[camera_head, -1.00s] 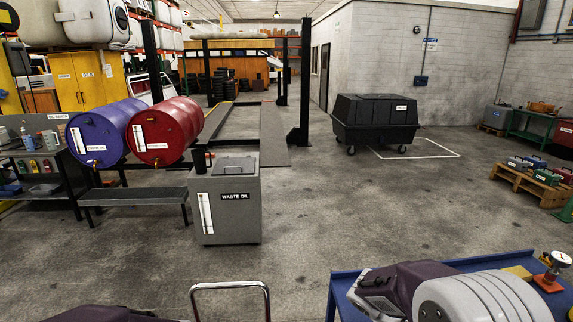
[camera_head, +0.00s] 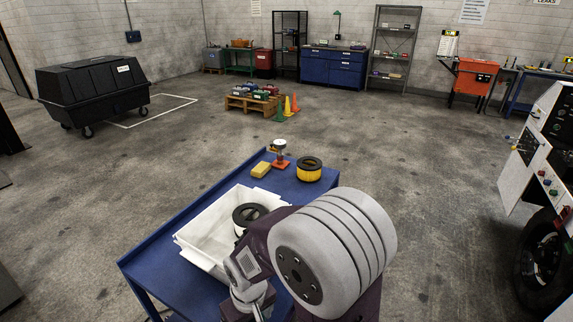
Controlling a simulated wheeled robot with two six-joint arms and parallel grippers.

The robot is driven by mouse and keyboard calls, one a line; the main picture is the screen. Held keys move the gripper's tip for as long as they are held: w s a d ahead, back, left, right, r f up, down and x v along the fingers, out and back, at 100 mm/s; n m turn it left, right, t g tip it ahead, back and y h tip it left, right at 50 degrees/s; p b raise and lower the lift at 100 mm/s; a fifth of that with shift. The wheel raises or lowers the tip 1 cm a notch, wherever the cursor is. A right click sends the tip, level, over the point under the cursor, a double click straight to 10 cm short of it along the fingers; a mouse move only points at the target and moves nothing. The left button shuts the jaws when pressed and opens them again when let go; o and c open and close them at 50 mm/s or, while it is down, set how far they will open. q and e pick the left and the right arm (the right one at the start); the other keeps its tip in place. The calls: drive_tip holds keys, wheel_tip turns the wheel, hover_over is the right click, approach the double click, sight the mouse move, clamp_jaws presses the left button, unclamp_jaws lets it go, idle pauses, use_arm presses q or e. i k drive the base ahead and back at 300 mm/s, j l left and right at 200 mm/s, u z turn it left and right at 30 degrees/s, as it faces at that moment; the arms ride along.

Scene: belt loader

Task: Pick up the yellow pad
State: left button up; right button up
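The yellow pad (camera_head: 261,169) is a small block lying flat on the far part of the blue table (camera_head: 156,252). It sits left of an orange-based gauge (camera_head: 280,160) and beyond the white bin. My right arm reaches in over the near right side of the table, and its large grey joint hides part of the tabletop. The arm's lower part is near the bin, well short of the pad. The fingertips of my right gripper are not visible. My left gripper is not in view.
A white bin (camera_head: 190,238) on the table holds a dark-topped round filter (camera_head: 247,214). A yellow and black filter (camera_head: 309,169) stands right of the gauge. A black wheeled dumpster (camera_head: 90,90) is at the left. A white vehicle (camera_head: 545,150) is at the right.

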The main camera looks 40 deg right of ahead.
sight(260, 170)
drive_tip(key=z, duration=1.2)
drive_tip(key=l+u, duration=0.35)
drive_tip(key=l, duration=0.2)
drive_tip(key=i+l+u, duration=0.2)
drive_tip(key=l+u, duration=0.25)
drive_tip(key=l, duration=0.2)
drive_tip(key=i+l+u, duration=0.15)
drive_tip(key=l+u, duration=0.25)
drive_tip(key=l, duration=0.3)
drive_tip(key=l+u, duration=0.45)
drive_tip(key=l, duration=0.25)
drive_tip(key=i+l+u, duration=0.4)
drive_tip(key=l+u, duration=0.15)
drive_tip(key=i+l+u, duration=0.15)
drive_tip(key=l+u, duration=0.15)
